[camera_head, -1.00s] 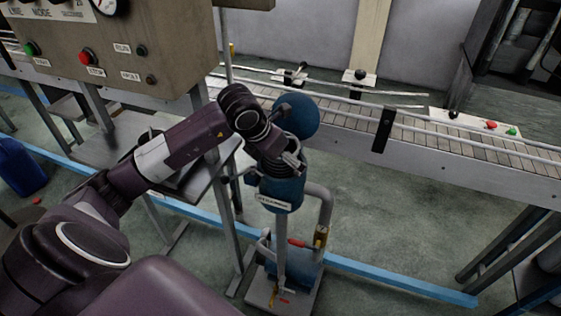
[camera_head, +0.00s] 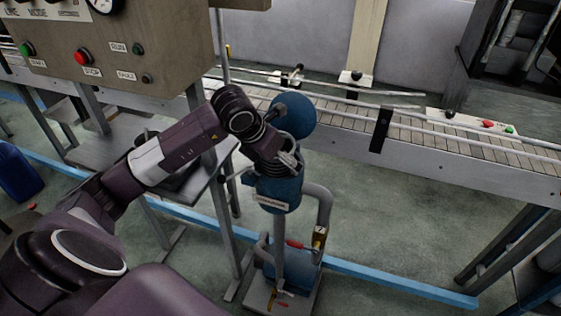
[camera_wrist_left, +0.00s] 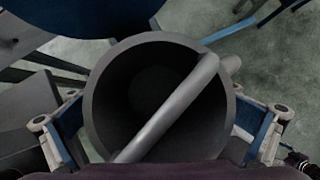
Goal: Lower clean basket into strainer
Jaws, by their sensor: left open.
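The strainer (camera_head: 278,192) is a blue upright body on a pipe stand, with a round blue lid (camera_head: 296,115) swung up behind it. My left gripper (camera_head: 288,162) is over the strainer's top. In the left wrist view, a dark grey round cylinder (camera_wrist_left: 98,95) with an open mouth is below the gripper, and a grey bar (camera_wrist_left: 178,102), like a basket handle, crosses it diagonally. The open fingers (camera_wrist_left: 158,128) stand apart on either side of the cylinder. I cannot tell how deep the basket sits in the strainer. My right gripper is not in view.
A control box (camera_head: 110,50) on legs stands at upper left, with a grey side table (camera_head: 125,130) below it. A conveyor (camera_head: 430,135) runs behind the strainer. Pipework with a red-handled valve (camera_head: 294,244) is below.

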